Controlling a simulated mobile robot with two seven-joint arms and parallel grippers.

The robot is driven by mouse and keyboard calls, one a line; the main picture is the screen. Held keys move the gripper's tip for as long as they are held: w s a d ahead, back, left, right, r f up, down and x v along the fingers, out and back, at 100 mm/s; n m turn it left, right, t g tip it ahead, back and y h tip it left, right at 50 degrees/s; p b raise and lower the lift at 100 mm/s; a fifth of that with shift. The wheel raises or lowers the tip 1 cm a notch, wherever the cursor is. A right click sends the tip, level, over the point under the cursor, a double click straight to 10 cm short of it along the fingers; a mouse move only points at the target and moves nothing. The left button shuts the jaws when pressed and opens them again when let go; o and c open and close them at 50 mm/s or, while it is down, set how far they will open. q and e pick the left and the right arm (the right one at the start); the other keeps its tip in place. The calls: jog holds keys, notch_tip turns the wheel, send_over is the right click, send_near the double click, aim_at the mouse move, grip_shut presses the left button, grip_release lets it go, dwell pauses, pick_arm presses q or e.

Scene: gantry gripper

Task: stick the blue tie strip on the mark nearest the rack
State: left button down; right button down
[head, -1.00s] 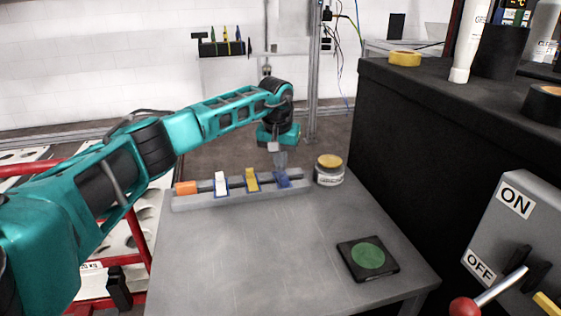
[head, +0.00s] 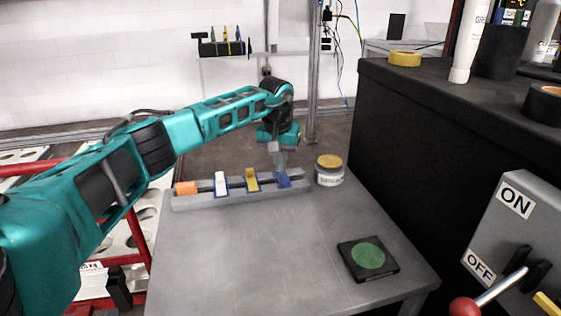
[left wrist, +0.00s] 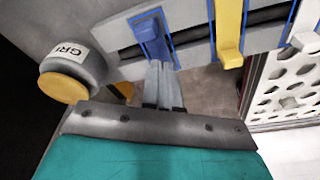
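The blue tie strip (head: 283,180) sits at the right end of the grey rack (head: 240,197) on the table. It also shows at the top of the left wrist view (left wrist: 153,38). My left gripper (head: 280,163) is right at this strip. In the left wrist view its two fingers (left wrist: 163,72) are close together, with their tips at the end of the blue tab. I cannot tell whether they grip it. The rack also holds a yellow strip (head: 252,180), a white strip (head: 220,184) and an orange piece (head: 186,188). I cannot make out separate marks. My right gripper is out of view.
A jar with a yellow lid (head: 329,172) stands close right of the rack. A black pad with a green disc (head: 367,255) lies at the table's front right. The middle of the table (head: 260,250) is clear. A grey ON/OFF lever box (head: 512,235) is at right.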

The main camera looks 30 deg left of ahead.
pick_arm(q)
jog(key=shift+f, duration=0.25)
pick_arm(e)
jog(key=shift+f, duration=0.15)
pick_arm(q)
jog(key=shift+f+b, duration=0.35)
jog(key=shift+f, duration=0.15)
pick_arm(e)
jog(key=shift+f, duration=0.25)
